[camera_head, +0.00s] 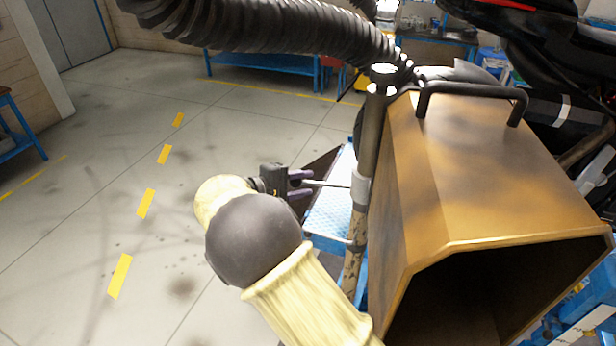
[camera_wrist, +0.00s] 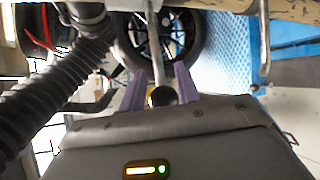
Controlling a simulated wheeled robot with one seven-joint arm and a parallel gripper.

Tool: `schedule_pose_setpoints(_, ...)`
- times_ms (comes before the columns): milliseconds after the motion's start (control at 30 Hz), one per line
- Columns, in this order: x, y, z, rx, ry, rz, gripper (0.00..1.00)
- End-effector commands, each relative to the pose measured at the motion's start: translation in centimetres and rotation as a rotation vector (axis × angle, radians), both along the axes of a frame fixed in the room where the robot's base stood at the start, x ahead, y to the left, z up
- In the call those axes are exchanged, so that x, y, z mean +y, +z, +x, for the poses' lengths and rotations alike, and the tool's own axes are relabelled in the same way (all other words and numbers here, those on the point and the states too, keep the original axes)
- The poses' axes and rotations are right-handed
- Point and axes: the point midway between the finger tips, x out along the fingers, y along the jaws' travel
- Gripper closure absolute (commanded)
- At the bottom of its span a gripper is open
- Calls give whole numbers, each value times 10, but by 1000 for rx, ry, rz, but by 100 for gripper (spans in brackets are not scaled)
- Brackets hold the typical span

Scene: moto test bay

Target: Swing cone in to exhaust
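The golden cone (camera_head: 480,170), a boxy hood with a dark open mouth, hangs at the right beside an upright pole (camera_head: 368,140). A black handle (camera_head: 470,92) is on its top. A thin grey rod (camera_head: 332,184) sticks out left from a collar on the pole. My gripper (camera_head: 299,184) is at this rod's free end, with purple fingers above and below it. In the wrist view a round dark knob (camera_wrist: 160,97) lies between the spread fingers of my gripper (camera_wrist: 160,68). I cannot tell whether they touch it. The exhaust is not clearly made out.
A dark motorcycle (camera_head: 560,45) stands behind the cone; a wheel (camera_wrist: 150,40) shows in the wrist view. A thick ribbed hose (camera_head: 270,25) crosses the top. A blue platform (camera_head: 330,215) lies behind the pole. The floor at left is clear.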

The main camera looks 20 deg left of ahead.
Motion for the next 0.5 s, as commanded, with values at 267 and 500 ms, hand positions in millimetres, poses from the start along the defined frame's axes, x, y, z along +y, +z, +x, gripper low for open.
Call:
schedule_pose_setpoints(267, -12, -6, 15, 0, 2, 1, 68)
schedule_pose_setpoints(500, -12, -6, 15, 0, 1, 0, 74)
